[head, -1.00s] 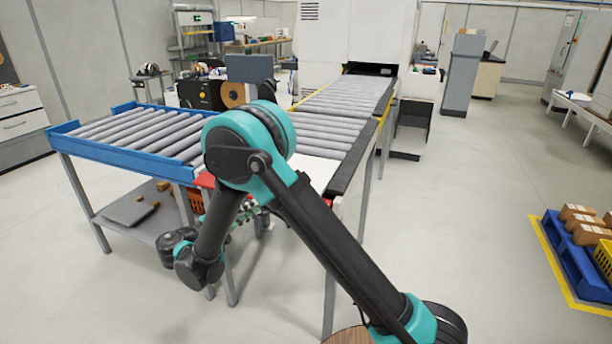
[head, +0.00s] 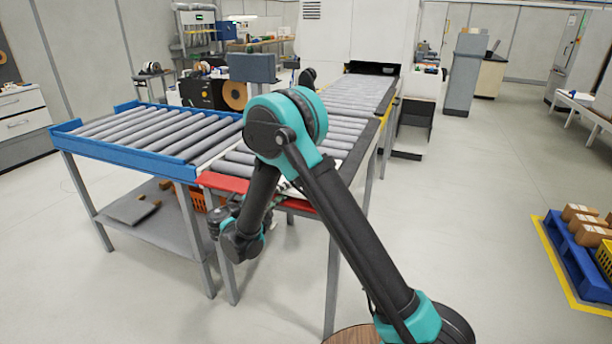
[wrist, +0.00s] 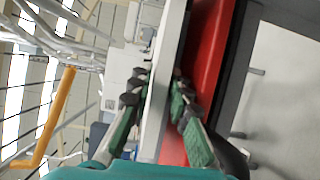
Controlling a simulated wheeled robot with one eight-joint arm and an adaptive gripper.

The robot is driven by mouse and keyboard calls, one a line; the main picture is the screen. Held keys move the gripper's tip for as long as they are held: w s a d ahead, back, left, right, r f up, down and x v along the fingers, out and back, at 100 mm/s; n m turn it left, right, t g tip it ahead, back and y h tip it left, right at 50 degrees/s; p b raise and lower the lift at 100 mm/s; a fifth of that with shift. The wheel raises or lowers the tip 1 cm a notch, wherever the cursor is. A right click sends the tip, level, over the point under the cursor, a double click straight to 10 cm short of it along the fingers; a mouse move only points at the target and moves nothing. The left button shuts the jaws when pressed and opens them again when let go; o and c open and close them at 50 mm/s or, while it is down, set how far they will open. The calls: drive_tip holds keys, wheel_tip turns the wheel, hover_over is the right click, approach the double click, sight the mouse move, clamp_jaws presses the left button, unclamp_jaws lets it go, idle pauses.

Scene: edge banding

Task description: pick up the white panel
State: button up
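The white panel lies at the near end of the roller conveyor. In the head view, mostly hidden behind my arm, it shows as a small white patch (head: 286,187). In the wrist view it is a pale strip (wrist: 164,75) running up between my fingers. My gripper (wrist: 157,84) has its green fingers apart, one on each side of this edge. A gap shows by the left fingertip; contact at the right one is unclear. In the head view my gripper is mostly hidden behind my arm near the conveyor's front end.
A blue-framed roller table (head: 125,153) stands at left. A blue pallet with boxes (head: 572,250) is at far right. The floor between is clear.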

drive_tip(key=x, duration=0.2)
drive_tip(key=shift+w+d, duration=0.2)
drive_tip(key=shift+w, duration=0.05)
clamp_jaws()
drive_tip(key=shift+r, duration=0.1)
wheel_tip(320, 180, up, 20)
drive_tip(key=s+a+r, duration=0.8)
drive_tip(key=r, duration=0.2)
drive_tip(key=shift+s, duration=0.4)
idle(0.9)
drive_tip(key=shift+a, duration=0.15)
